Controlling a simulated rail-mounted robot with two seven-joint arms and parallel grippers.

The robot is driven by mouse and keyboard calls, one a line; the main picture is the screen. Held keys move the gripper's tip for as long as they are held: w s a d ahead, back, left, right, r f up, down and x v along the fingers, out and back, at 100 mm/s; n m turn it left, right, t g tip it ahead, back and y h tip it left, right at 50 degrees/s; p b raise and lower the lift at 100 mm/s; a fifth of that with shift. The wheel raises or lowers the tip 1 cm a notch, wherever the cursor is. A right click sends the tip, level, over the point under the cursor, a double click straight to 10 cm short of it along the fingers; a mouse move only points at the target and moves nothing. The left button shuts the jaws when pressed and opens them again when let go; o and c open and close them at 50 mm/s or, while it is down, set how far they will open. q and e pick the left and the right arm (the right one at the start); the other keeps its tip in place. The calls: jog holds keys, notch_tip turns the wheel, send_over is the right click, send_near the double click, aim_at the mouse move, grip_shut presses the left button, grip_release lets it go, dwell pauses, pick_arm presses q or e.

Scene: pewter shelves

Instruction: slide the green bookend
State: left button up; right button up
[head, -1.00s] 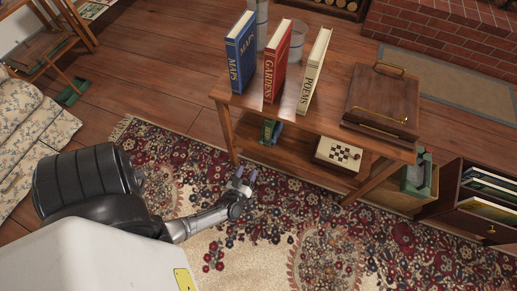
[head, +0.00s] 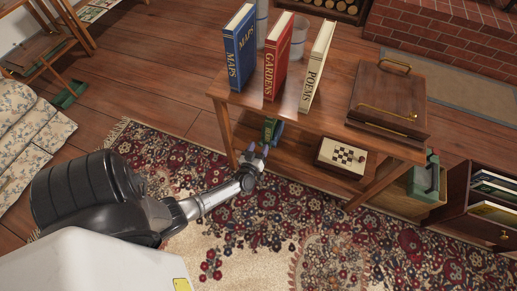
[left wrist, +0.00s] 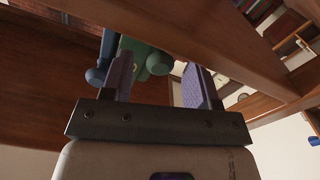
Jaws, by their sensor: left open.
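The green bookend (head: 271,130) stands on the lower shelf of the wooden table, towards its left end. In the left wrist view a dark green shape (left wrist: 138,55), apparently the same bookend, shows beyond and partly between the finger pads, nearer the left finger. My left gripper (head: 254,155) is just in front of and below the bookend in the head view. The same gripper (left wrist: 158,84) is open, with nothing clamped between its pads. I cannot tell whether a finger touches the bookend. My right gripper is in neither view.
The wooden table (head: 340,97) holds blue (head: 240,50), red (head: 278,58) and cream (head: 316,68) books and a brown box (head: 388,100) on top. A chessboard box (head: 341,157) sits on the lower shelf. The table's front edge overhangs near my gripper.

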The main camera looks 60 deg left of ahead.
pick_arm(q)
jog(key=shift+c, duration=0.2)
grip_shut()
dwell(0.4)
